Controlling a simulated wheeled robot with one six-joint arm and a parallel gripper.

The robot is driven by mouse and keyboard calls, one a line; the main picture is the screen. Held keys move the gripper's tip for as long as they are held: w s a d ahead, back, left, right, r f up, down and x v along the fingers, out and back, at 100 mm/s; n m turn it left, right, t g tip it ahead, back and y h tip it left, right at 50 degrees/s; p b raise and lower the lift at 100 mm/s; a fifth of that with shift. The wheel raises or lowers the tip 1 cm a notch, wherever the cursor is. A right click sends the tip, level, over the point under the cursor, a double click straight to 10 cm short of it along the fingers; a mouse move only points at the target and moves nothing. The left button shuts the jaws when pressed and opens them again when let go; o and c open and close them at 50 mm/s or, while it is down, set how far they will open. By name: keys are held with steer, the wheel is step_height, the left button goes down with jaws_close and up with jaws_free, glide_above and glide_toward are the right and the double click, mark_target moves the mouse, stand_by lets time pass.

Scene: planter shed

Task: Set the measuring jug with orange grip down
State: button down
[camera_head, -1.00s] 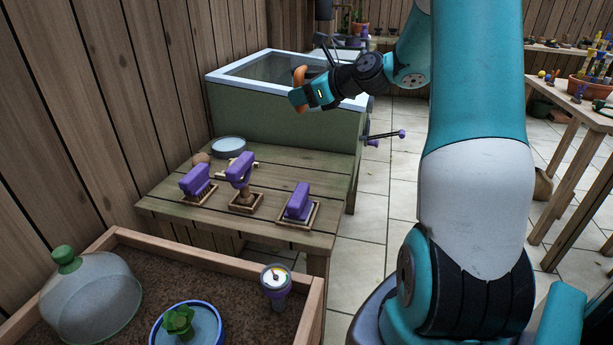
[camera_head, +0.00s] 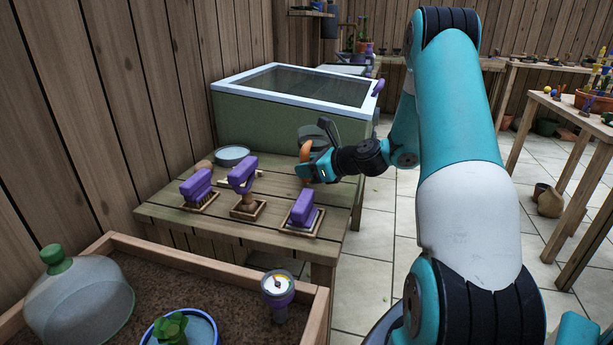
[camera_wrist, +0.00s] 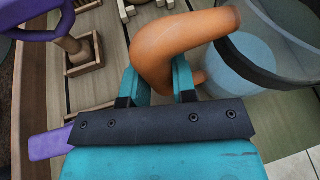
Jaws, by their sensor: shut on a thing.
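The measuring jug (camera_head: 326,129) is a clear, dark-rimmed vessel with an orange grip (camera_head: 306,150). In the head view it is over the back right part of the slatted wooden table (camera_head: 262,232), partly hidden by my gripper. My gripper (camera_head: 312,170) is shut on the orange grip. In the wrist view the grip (camera_wrist: 180,42) is between the two teal fingers (camera_wrist: 159,82), and the jug's round clear body (camera_wrist: 265,45) is to the right, cut off by the frame. I cannot tell whether its base touches the table.
Three purple-handled tools stand on small wooden bases: left (camera_head: 196,184), middle (camera_head: 242,173) and right (camera_head: 302,208). A blue-grey dish (camera_head: 232,156) is behind them. A green box with a glass lid (camera_head: 255,121) stands at the back. A soil bed (camera_head: 235,300) is in front.

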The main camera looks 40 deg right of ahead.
steer(key=shift+f, duration=0.65)
steer(key=shift+f, duration=0.1)
steer(key=c, duration=0.9)
jaws_free()
